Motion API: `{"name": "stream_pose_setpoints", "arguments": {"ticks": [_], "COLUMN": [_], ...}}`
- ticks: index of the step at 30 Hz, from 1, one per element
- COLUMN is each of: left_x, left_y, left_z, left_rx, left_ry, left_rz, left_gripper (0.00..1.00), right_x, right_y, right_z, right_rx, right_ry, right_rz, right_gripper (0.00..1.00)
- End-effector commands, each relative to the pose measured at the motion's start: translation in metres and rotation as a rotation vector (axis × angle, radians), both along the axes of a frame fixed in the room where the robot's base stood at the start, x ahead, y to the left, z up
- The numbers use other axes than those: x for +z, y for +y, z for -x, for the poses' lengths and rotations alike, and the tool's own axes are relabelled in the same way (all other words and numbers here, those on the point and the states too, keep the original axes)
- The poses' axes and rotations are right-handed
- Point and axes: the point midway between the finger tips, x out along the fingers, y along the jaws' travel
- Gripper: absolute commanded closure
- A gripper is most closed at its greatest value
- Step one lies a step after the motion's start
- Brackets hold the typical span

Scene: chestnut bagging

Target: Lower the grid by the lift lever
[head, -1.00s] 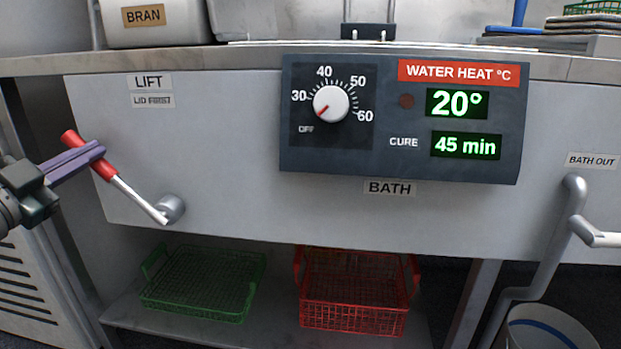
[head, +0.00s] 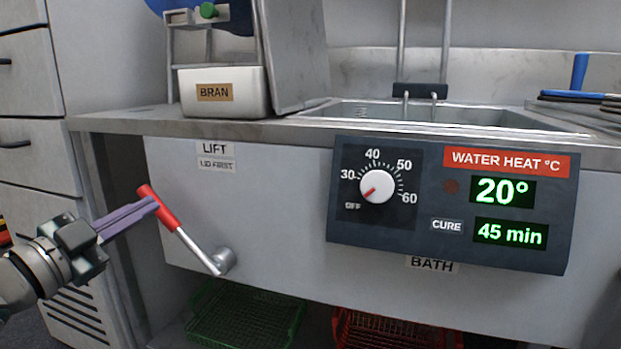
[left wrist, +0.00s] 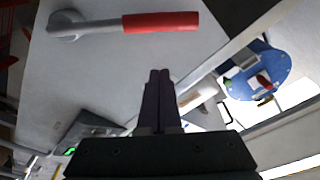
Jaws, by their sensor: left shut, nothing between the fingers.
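The lift lever has a red handle (head: 159,207) and a steel arm (head: 196,248) that slants up and left from its hub on the bath's front, below the LIFT label (head: 215,149). My left gripper (head: 153,204) is shut and empty, its purple fingertips overlapping the red handle in the head view. In the left wrist view the shut fingers (left wrist: 159,76) point at the red handle (left wrist: 160,22) with a gap in the picture; I cannot tell if they touch. The grid itself is not clearly visible; two rods with a dark bracket (head: 420,91) stand over the bath (head: 370,112). My right gripper is out of view.
A BRAN box (head: 222,98) stands on the counter beside an upright grey panel (head: 292,50). The control panel (head: 450,204) is right of the lever. Green (head: 246,318) and red (head: 398,331) baskets are below. Drawers (head: 35,155) stand at the left.

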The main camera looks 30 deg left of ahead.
Motion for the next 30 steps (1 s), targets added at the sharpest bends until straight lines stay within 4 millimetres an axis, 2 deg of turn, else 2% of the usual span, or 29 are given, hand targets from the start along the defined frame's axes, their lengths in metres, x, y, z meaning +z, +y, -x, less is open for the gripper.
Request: {"name": "stream_pose_setpoints", "arguments": {"ticks": [3,9,27,30], "left_x": [0.0,-0.003,-0.004,0.003], "left_y": [-0.003,-0.006,-0.006,-0.01], "left_z": [0.022,0.04,0.043,0.041], "left_rx": [0.001,-0.001,-0.001,0.0], "left_ry": [0.002,-0.002,-0.002,0.013], "left_rz": [0.001,0.001,0.001,0.012], "left_gripper": [1.0,1.0,1.0,1.0], "right_x": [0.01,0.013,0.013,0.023], "right_y": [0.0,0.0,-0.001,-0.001], "right_z": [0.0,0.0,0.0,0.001], "right_rx": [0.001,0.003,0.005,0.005], "right_ry": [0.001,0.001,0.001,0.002], "right_rz": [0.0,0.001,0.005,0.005], "right_gripper": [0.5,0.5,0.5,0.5]}}
